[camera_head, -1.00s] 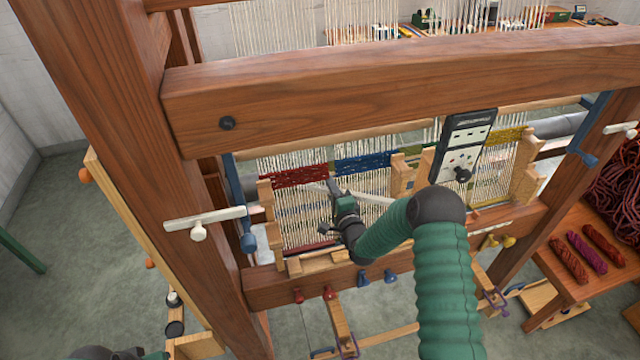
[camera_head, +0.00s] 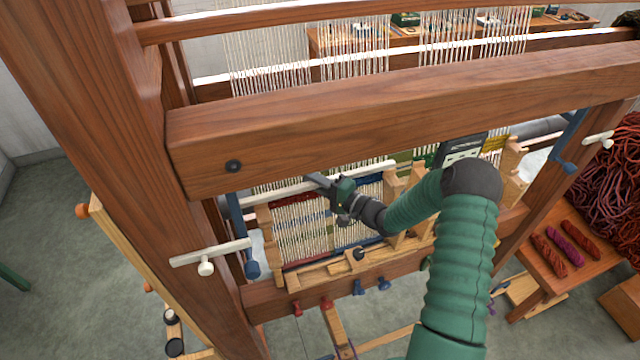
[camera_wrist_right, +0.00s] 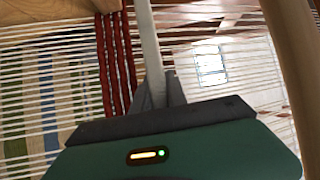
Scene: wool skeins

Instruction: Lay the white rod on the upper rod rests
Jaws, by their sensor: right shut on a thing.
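The white rod (camera_head: 365,172) lies nearly level across the front of the loom's threads in the head view. My right gripper (camera_head: 322,183) is shut on it near its middle. The wrist view shows the rod (camera_wrist_right: 149,45) running away between the fingers (camera_wrist_right: 158,95). The rod's left end is near the top of the left stepped wooden rest (camera_head: 264,214). Its right end is near the top of the middle stepped rest (camera_head: 393,185). I cannot tell whether it touches either rest. My left gripper is out of view.
A thick wooden beam (camera_head: 400,105) crosses just above and in front of the rod. A heavy post (camera_head: 110,150) stands at the left, with a white bar (camera_head: 208,252) on it. A side table holds wool skeins (camera_head: 566,246).

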